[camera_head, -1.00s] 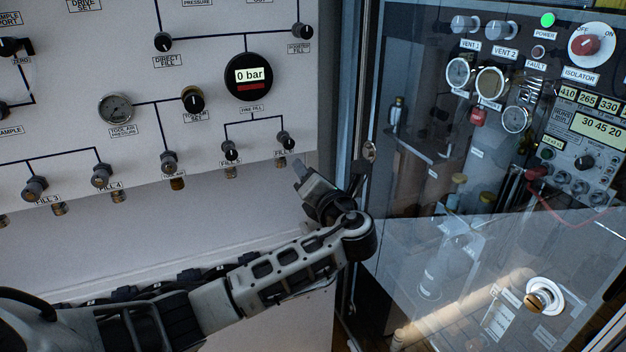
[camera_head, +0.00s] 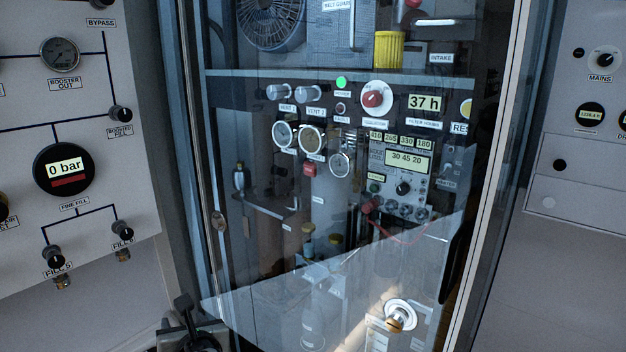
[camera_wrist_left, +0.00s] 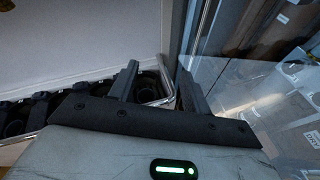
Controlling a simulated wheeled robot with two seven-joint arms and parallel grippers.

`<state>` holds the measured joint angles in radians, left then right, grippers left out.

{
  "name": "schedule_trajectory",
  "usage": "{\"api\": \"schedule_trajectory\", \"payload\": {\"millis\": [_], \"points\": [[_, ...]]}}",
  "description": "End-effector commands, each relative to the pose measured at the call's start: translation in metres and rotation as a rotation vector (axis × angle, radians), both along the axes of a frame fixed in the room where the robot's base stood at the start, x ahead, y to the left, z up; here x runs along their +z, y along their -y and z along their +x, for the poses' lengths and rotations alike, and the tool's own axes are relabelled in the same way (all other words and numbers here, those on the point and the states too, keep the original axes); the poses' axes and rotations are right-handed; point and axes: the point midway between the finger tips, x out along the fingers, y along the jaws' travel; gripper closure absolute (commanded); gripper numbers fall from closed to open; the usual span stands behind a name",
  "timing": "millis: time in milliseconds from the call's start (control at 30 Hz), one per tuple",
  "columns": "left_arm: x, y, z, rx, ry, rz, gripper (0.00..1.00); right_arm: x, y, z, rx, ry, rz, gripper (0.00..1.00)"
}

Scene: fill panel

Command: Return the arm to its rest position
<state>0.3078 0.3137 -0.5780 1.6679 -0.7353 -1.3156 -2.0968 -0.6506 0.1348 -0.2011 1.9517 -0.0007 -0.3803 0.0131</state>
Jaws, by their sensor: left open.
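My left gripper (camera_head: 186,318) shows at the bottom edge of the head view, left of centre, partly cut off by the frame. It is in front of the lower corner between the white panel and the glass-fronted cabinet. In the left wrist view, the two dark fingers of this gripper (camera_wrist_left: 160,84) stand apart with nothing between them. Most of my left arm is out of the head view. My right gripper is in neither view.
The white fill panel (camera_head: 95,205) with knobs and a "0 bar" gauge (camera_head: 64,169) is at left. Another grey panel (camera_head: 590,185) stands at right.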

Motion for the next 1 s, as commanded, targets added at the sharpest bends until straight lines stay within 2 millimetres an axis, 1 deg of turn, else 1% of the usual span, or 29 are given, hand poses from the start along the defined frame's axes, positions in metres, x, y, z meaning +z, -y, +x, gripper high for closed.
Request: {"api": "schedule_trajectory", "payload": {"millis": [33, 67, 100, 167, 200, 267, 300, 333, 400, 467, 500, 600, 700, 800, 1000], "points": [[-0.036, 0.014, -0.018, 0.0, 0.022, -0.205, 0.52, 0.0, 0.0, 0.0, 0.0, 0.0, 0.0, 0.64], [-0.053, 0.023, -0.028, 0.013, 0.045, -0.338, 0.52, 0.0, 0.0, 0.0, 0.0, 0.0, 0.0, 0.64], [-0.074, 0.034, -0.042, 0.04, 0.073, -0.515, 0.52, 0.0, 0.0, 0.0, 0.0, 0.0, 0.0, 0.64], [-0.101, 0.05, -0.064, 0.108, 0.112, -0.787, 0.52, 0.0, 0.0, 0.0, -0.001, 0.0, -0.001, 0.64], [-0.116, 0.06, -0.081, 0.169, 0.139, -0.963, 0.52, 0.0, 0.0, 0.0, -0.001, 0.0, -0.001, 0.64], [-0.136, 0.075, -0.106, 0.285, 0.177, -1.227, 0.52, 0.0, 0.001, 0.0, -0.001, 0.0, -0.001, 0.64], [-0.146, 0.083, -0.123, 0.38, 0.204, -1.398, 0.52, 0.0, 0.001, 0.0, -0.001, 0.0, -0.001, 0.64], [-0.153, 0.088, -0.136, 0.458, 0.227, -1.523, 0.52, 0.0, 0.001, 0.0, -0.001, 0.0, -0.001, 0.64], [-0.163, 0.098, -0.165, 0.656, 0.284, -1.796, 0.52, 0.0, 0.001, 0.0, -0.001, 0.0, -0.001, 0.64], [-0.168, 0.103, -0.187, 0.831, 0.337, -1.999, 0.52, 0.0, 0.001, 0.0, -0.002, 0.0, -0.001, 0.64], [-0.169, 0.105, -0.199, 0.945, 0.374, -2.114, 0.52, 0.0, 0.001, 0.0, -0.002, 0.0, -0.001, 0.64], [-0.17, 0.106, -0.224, 1.189, 0.461, -2.336, 0.52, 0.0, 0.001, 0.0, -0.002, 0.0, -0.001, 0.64], [-0.168, 0.104, -0.239, 1.352, 0.526, -2.467, 0.52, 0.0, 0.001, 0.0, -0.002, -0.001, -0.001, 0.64], [-0.167, 0.103, -0.245, 1.431, 0.558, -2.526, 0.52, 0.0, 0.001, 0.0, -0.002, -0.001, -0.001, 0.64], [-0.166, 0.103, -0.245, 1.446, 0.565, -2.538, 0.52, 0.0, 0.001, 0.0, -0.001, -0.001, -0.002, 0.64]]}}
